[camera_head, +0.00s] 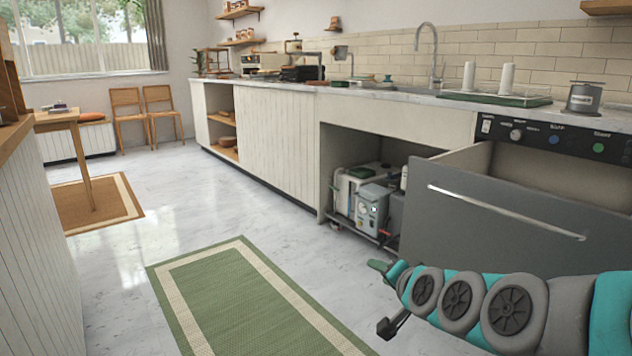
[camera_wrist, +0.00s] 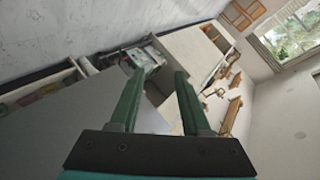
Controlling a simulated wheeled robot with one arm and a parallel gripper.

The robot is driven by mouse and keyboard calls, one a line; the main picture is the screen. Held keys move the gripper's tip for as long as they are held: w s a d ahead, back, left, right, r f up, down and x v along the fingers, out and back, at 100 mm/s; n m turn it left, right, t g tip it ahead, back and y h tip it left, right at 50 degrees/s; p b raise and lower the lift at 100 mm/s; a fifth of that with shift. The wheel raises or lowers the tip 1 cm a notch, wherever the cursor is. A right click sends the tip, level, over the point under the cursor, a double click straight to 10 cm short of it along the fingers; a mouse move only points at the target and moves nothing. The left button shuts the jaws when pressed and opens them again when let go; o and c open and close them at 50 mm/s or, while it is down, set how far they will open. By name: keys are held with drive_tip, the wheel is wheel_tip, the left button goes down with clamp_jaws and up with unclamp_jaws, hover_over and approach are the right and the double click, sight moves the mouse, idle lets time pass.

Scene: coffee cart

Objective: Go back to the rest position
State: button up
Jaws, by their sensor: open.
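My gripper (camera_head: 388,296) is at the lower right of the head view, at the end of my grey and teal arm, low in front of the grey drawer front. In the wrist view my gripper (camera_wrist: 160,88) shows two green fingers standing apart with nothing between them. The grey drawer (camera_head: 500,212) is pulled out from under the counter, and its inside is only partly seen. It also shows in the wrist view, where the picture is tilted.
An open bay under the counter holds a grey machine (camera_head: 370,205). A green rug (camera_head: 235,300) lies on the clear floor at the left. A counter (camera_head: 440,93) runs along the right wall. A wooden table (camera_head: 75,118) and two chairs (camera_head: 145,110) stand farther back.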

drive_tip(key=s+f+n+g+h+p, duration=0.1)
drive_tip(key=s+g, duration=0.3)
drive_tip(key=s, duration=0.8)
drive_tip(key=s+d+f+n+g+p, duration=0.1)
drive_tip(key=s+f+n+g+p, duration=0.1)
drive_tip(key=s, duration=0.9)
drive_tip(key=s+f+n+g+h+p, duration=0.1)
drive_tip(key=s+n+g+p, duration=0.1)
drive_tip(key=s+n+g, duration=0.3)
drive_tip(key=s+g, duration=0.3)
drive_tip(key=s, duration=0.4)
drive_tip(key=shift+s+d+f+h+p, duration=0.2)
drive_tip(key=shift+s+f+h+p, duration=0.1)
drive_tip(key=shift+s+p, duration=0.1)
drive_tip(key=shift+w, duration=0.1)
